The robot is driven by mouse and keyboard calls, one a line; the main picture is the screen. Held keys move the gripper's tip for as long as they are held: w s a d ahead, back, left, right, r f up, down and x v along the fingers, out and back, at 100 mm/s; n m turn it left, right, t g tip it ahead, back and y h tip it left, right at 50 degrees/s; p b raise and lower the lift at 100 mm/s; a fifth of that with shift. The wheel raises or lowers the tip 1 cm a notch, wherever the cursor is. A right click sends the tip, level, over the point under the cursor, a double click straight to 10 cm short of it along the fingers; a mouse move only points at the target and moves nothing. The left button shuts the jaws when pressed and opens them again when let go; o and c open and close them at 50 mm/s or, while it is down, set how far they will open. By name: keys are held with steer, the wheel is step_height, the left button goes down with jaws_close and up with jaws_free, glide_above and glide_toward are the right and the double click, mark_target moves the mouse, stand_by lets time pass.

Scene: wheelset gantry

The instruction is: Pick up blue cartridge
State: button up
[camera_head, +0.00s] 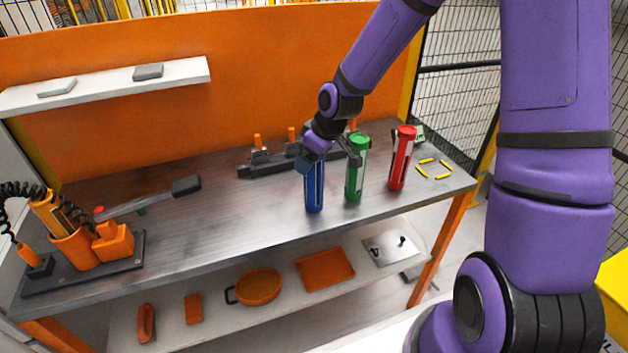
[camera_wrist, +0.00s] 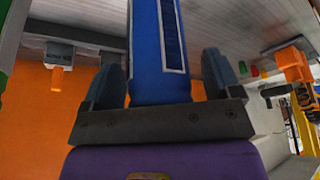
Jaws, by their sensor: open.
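The blue cartridge (camera_head: 315,188) stands upright on the workbench (camera_head: 240,218), left of the green cartridge (camera_head: 356,168) and the red cartridge (camera_head: 402,158). My gripper (camera_head: 315,158) is at its upper part. In the wrist view the blue cartridge (camera_wrist: 158,50) fills the middle of the picture, and my open gripper (camera_wrist: 162,80) has one dark finger on each side of it. A small gap seems to show beside the right finger; contact on the left cannot be told. The cartridge's top end is hidden in the head view.
A dark rack with orange-handled items (camera_head: 258,148) lies behind the cartridges. An orange tool holder (camera_head: 80,245) stands at the left end, near a long dark-ended tool (camera_head: 150,198). A lower shelf holds an orange pan (camera_head: 258,287) and tray (camera_head: 325,268). The front middle bench is clear.

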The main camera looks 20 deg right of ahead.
steer(key=c, duration=1.4)
steer(key=shift+c, duration=0.4)
steer(key=shift+r, duration=0.15)
